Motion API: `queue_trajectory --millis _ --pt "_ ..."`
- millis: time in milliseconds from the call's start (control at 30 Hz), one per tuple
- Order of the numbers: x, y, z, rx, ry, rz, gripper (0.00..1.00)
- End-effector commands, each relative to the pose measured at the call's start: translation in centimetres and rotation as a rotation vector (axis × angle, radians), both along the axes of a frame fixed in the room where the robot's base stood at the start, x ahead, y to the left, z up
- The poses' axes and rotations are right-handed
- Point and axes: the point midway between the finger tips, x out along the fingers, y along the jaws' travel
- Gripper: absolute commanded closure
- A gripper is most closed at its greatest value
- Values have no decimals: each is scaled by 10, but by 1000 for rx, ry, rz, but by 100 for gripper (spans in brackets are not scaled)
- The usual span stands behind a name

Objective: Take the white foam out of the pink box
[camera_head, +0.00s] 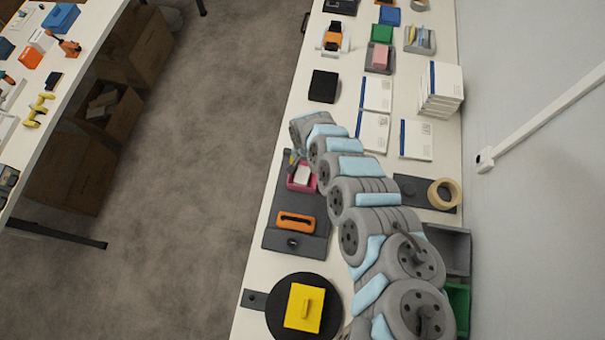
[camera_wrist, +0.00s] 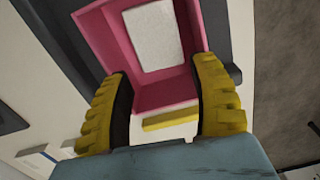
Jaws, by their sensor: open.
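The pink box (camera_head: 290,181) is open on a dark grey board, partly hidden behind my arm in the head view. The white foam (camera_head: 302,174) lies inside it. In the wrist view the pink box (camera_wrist: 179,91) fills the upper middle, and the white foam (camera_wrist: 152,38) shows as a pale block on its floor, with a gap to the walls. My gripper (camera_wrist: 162,82) has two yellow ribbed fingers spread apart, with nothing between them. They are over the near end of the box, and the foam is beyond the fingertips. I cannot tell whether the fingers touch the walls.
An orange-handled piece (camera_head: 296,222) sits on the same grey board (camera_head: 283,205). A yellow lid (camera_head: 304,307) rests on a black disc close by. White boxes (camera_head: 373,131) and a tape roll (camera_head: 444,193) are to the right. Carpeted floor lies left of the table.

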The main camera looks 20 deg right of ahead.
Motion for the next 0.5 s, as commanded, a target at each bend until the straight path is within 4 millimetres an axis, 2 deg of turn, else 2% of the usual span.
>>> queue_trajectory --millis 167,500 --pt "0 0 -6 0 0 0 39" --pt "2 0 -33 1 -2 -2 39"
